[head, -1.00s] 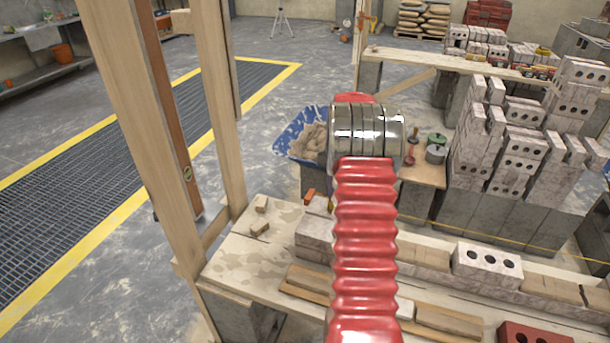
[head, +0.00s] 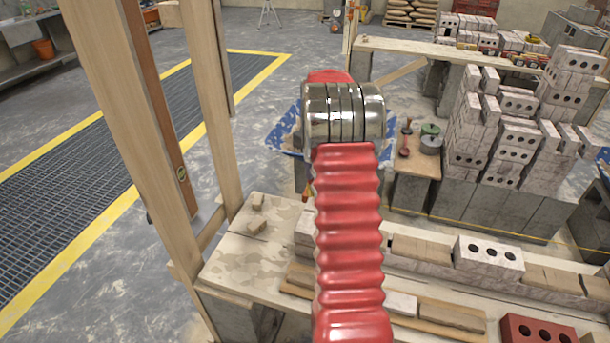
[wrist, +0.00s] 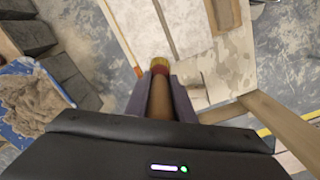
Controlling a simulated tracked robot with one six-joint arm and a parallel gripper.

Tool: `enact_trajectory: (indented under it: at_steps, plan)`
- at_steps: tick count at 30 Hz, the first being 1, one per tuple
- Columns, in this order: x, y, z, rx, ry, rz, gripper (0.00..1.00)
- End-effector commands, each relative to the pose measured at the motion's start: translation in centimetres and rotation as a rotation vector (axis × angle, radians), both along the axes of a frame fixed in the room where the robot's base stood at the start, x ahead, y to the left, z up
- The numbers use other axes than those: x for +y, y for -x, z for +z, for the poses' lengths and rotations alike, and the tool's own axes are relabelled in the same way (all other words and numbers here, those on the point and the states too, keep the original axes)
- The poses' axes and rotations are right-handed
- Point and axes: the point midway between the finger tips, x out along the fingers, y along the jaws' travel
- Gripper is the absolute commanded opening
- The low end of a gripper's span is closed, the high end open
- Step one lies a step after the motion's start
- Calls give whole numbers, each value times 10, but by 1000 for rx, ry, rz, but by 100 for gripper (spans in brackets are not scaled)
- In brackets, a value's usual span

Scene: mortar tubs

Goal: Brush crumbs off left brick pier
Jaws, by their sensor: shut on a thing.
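My gripper (wrist: 160,104) shows in the wrist view, shut on a brush (wrist: 160,98) with a wooden handle, red collar and pale bristle end.
A blue-rimmed tub (head: 284,136) of mortar stands behind, also in the wrist view (wrist: 13,132). A wooden post (head: 213,110) rises on the left. A holed brick (head: 488,258) and stacked bricks stand right.

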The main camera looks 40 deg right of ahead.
Motion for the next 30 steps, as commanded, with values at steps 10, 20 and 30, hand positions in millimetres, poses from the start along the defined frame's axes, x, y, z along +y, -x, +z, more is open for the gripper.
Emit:
enact_trajectory:
  at_steps: [10,20,30]
  plan:
    - [3,-3,34,-1,1,7,0]
    - [5,-5,38,-1,1,13,0]
    - [6,-6,38,0,1,14,0]
